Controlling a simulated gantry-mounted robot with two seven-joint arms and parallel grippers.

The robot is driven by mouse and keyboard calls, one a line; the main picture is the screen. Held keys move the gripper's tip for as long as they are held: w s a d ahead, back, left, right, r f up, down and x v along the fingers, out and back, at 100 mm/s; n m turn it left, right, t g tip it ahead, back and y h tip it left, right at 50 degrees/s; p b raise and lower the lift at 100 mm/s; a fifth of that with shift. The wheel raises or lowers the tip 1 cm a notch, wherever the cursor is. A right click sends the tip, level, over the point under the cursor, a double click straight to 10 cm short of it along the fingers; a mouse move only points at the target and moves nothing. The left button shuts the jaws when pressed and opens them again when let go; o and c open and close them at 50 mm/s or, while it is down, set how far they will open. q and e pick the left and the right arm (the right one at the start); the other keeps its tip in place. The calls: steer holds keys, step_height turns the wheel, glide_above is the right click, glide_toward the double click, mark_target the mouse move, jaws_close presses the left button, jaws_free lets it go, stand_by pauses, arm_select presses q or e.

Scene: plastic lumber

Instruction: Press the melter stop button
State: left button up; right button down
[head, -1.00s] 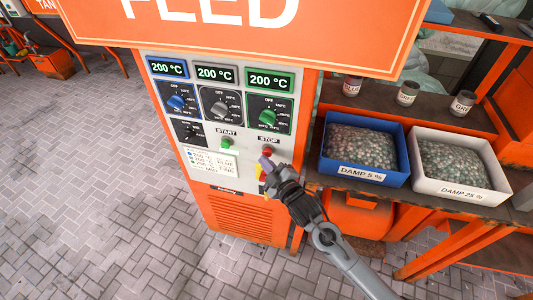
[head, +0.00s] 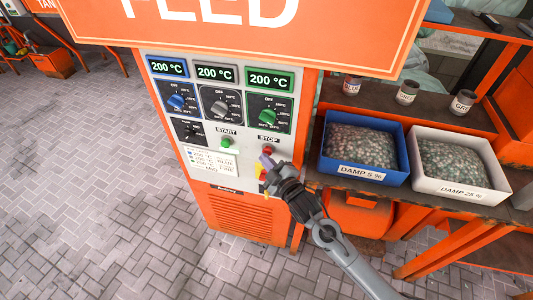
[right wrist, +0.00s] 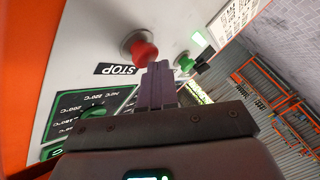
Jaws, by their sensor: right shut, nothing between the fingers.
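The red stop button (head: 268,150) is on the melter's panel (head: 240,158), under the STOP label (head: 269,140). In the right wrist view the red button (right wrist: 143,52) stands just beyond my fingertips. My right gripper (head: 266,163) is shut and empty, just below the button in the head view. Its closed fingers also show in the right wrist view (right wrist: 156,75), their tips overlapping the lower right edge of the button; I cannot tell whether they touch it. The green start button (head: 226,143) is to the left. My left gripper is not in view.
Three dials sit under displays reading 200 °C (head: 217,73). A blue bin (head: 398,150) labelled DAMP 5 % and a white bin (head: 504,190) labelled DAMP 25 % stand on a bench right of the melter. An orange sign (head: 330,35) overhangs the panel.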

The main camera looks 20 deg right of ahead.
steer(key=shift+w+d, duration=0.2)
stand_by(0.6)
steer(key=shift+s+a+p, duration=0.55)
steer(key=shift+s+p, duration=0.1)
steer(key=shift+s, duration=0.1)
steer(key=s+a+p, duration=0.1)
steer(key=s, duration=0.1)
steer(key=s+a+p, duration=0.1)
steer(key=s+a, duration=0.1)
steer(key=shift+p, duration=0.3)
